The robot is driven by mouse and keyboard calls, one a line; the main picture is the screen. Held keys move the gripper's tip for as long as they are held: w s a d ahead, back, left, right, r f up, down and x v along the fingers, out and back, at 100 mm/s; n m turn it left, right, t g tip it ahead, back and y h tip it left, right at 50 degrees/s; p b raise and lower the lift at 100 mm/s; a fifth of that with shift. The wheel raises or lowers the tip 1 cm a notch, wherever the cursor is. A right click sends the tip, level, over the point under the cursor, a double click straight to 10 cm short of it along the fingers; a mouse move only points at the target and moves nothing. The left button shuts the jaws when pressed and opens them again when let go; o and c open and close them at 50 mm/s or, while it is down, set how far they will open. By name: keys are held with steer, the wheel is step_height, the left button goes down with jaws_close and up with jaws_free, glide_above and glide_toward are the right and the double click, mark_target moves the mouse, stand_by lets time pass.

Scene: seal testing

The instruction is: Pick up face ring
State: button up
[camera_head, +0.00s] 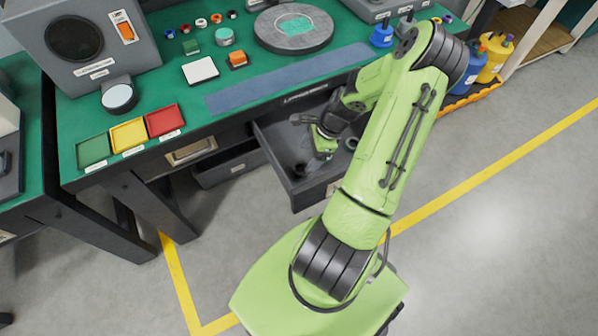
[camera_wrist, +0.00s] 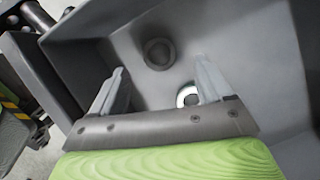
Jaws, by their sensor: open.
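My gripper (camera_wrist: 160,68) is open and empty, with its two pale fingers spread over an open grey drawer (camera_wrist: 255,50). In the head view my gripper (camera_head: 323,152) hangs at the drawer (camera_head: 275,137). A dark ring (camera_wrist: 159,54) lies on the drawer floor between and beyond the fingertips. A lighter ring with a bright centre (camera_wrist: 187,95) shows near the right finger, partly hidden by it. The head view shows a dark ring (camera_head: 300,169) near the drawer front and a grey round piece (camera_head: 351,143) by my arm. I cannot tell which is the face ring.
The drawer walls stand close around my gripper. Above is a green workbench (camera_head: 160,85) with a round plate (camera_head: 293,45), coloured trays (camera_head: 128,134) and small rings (camera_head: 201,22). A lower drawer (camera_head: 230,166) also sticks out at left. Blue and yellow containers (camera_head: 493,60) stand at right.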

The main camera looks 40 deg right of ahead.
mark_target(298, 172)
steer(key=b+x, duration=0.2)
steer(key=x, duration=0.4)
steer(key=shift+s+d+f+b, duration=0.1)
steer(key=shift+s+f+b, duration=0.05)
steer(key=shift+b, duration=0.15)
steer(key=c, duration=1.1)
